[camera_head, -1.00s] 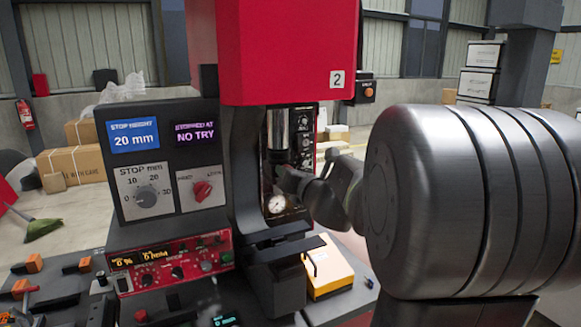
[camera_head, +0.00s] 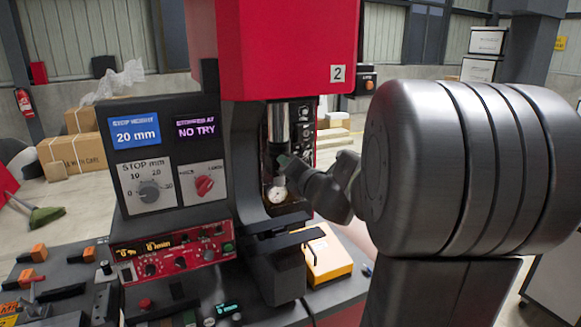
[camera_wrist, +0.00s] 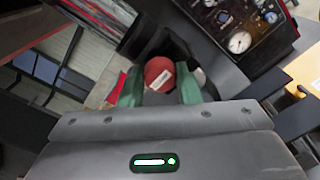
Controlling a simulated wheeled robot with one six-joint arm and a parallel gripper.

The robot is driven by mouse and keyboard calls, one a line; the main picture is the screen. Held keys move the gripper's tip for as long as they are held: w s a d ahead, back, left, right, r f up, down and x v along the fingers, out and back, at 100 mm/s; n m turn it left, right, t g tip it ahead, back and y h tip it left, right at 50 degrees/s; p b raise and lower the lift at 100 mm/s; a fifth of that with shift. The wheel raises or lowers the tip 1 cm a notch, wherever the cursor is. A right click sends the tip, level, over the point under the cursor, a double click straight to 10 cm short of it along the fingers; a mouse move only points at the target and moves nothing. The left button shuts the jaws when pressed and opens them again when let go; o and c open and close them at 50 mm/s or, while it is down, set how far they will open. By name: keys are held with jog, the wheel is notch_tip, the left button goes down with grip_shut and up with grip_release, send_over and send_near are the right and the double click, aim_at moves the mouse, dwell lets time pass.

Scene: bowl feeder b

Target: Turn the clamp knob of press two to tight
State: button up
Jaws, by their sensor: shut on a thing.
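Press two has a red head (camera_head: 288,50) marked 2 over a dark column. My gripper (camera_wrist: 160,86) is shut on a round red knob (camera_wrist: 159,72) with a pale label in the wrist view, one green fingertip on each side. In the head view my gripper (camera_head: 284,163) is at the press column, beside the silver ram (camera_head: 278,125), and the held knob is hidden there. The stop panel (camera_head: 178,222) left of the column reads 20 mm and NO TRY. It bears a grey stop dial (camera_head: 149,192) and a small red selector (camera_head: 204,184).
A round gauge (camera_wrist: 239,42) sits on a dark panel near my gripper in the wrist view. A red control box (camera_head: 172,255) stands below the stop panel. A yellow box (camera_head: 328,260) lies right of the press base. Orange-ended parts lie at the left.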

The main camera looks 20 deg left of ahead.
jog(key=o, duration=1)
jog(key=shift+c, duration=0.2)
jog(key=shift+d, duration=0.1)
jog(key=b+v, duration=0.1)
jog(key=v, duration=1.2)
jog(key=shift+s+d, duration=0.2)
jog(key=shift+s, duration=0.1)
jog(key=shift+a, duration=0.15)
jog(key=p+x, duration=0.1)
jog(key=x, duration=1.2)
jog(key=shift+w+a, duration=0.15)
jog(key=shift+w, duration=0.2)
